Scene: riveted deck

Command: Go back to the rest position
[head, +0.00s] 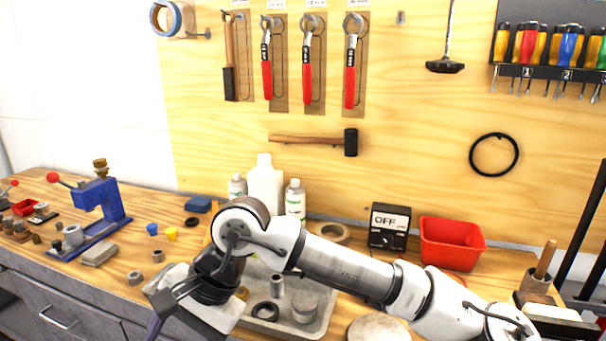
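My arm reaches in from the lower right, across the front of the workbench (85,200), and bends down at the wrist. My gripper (178,312) is at the bottom of the head view, over the bench's front edge, left of a grey metal tray (318,322). Its fingers are not clearly visible, so I cannot tell whether it is open or shut. No held object can be made out.
Beside and behind my arm are the tray's metal parts, white bottles (265,185), a black OFF box (389,227) and a red bin (451,243). A blue press (100,205) stands left.

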